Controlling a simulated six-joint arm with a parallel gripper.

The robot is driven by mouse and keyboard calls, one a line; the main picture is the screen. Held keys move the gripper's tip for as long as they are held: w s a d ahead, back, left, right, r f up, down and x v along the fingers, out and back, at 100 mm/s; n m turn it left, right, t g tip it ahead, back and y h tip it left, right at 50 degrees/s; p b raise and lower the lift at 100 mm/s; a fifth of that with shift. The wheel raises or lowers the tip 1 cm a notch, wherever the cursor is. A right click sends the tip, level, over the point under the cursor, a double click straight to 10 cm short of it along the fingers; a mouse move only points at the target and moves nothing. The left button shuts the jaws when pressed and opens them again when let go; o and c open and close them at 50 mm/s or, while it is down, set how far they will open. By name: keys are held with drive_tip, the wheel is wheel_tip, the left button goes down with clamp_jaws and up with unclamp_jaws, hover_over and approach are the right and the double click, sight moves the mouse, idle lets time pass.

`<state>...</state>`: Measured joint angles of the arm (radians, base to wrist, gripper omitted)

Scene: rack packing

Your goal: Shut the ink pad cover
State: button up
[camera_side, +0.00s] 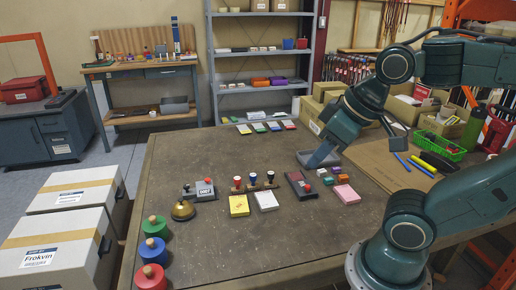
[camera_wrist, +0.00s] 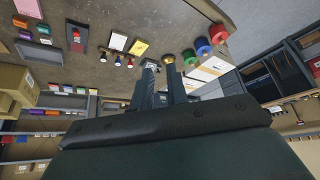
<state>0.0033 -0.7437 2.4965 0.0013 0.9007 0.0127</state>
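My gripper (camera_side: 318,160) hangs above the table behind the case, near a grey tray (camera_side: 337,157), touching nothing that I can see. In the wrist view my gripper (camera_wrist: 160,66) shows two fingers with a gap between them and nothing held.
Right of the case are several small coloured blocks (camera_side: 340,178) and a pink pad (camera_side: 346,194). Left are stamps (camera_side: 253,181), a yellow pad (camera_side: 239,205), a white pad (camera_side: 266,200) and a brass bell (camera_side: 182,210). The front middle of the table is clear.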

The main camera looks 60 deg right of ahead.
drive_tip(key=shift+w+d+m, duration=0.15)
drive_tip(key=shift+w+m, duration=0.05)
drive_tip(key=shift+m, duration=0.1)
clamp_jaws()
drive_tip(key=w+d+f+m+g+h, duration=0.1)
drive_tip(key=w+d+f+m+g, duration=0.15)
drive_tip(key=w+d+m, duration=0.55)
drive_tip(key=w+d+f+m+g, duration=0.25)
drive_tip(key=d+m, duration=0.25)
drive_tip(key=m, duration=0.7)
drive_tip(key=s+d+f+m+g+y, duration=0.1)
drive_tip(key=d+f+m+g, duration=0.3)
drive_tip(key=d+f+m, duration=1)
drive_tip(key=d+m+y, duration=0.1)
drive_tip(key=d+m, duration=0.1)
drive_tip(key=m, duration=0.2)
drive_tip(key=shift+s+m, duration=0.3)
drive_tip(key=shift+m, duration=0.1)
drive_tip(key=shift+f, duration=0.15)
